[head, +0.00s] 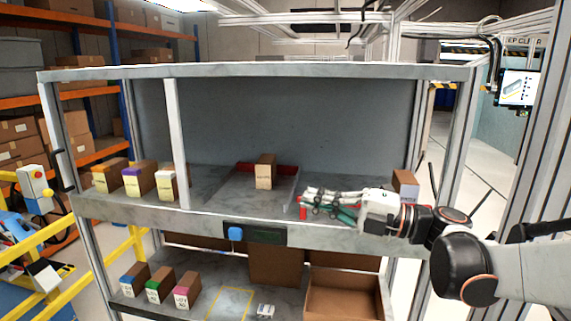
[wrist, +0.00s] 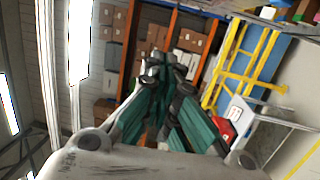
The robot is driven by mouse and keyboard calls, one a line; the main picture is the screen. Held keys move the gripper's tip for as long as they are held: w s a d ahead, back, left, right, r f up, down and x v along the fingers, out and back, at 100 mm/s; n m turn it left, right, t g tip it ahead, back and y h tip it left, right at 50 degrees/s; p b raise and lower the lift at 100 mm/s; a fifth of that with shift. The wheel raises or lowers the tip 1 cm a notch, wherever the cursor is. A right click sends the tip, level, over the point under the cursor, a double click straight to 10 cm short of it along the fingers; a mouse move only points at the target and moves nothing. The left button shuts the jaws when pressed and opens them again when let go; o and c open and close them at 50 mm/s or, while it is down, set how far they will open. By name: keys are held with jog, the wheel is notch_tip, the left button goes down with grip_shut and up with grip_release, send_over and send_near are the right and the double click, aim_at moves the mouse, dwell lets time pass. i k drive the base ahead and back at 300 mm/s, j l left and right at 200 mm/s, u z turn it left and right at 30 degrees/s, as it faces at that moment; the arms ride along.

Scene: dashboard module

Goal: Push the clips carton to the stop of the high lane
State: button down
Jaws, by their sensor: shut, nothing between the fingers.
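A brown carton (head: 265,174) with a pale label stands upright in the lane on the upper shelf; its print is too small to read. A red bar (head: 239,168) crosses the lane behind it; I cannot tell whether the two touch. A low clear side wall (head: 287,193) runs along the lane's right. My gripper (head: 304,202) is shut and empty, pointing left, at the right of the lane and apart from the carton. In the wrist view its fingers (wrist: 166,70) are together, with no carton between them.
Several cartons (head: 134,178) stand left of a white post (head: 177,145). Another carton (head: 405,184) stands behind my wrist. A small red piece (head: 302,213) is below my fingertips. The lower shelf holds small cartons (head: 159,285) and an open brown box (head: 343,292). The lane floor before the carton is clear.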

aim_at(266, 166)
jog(key=i, duration=1.45)
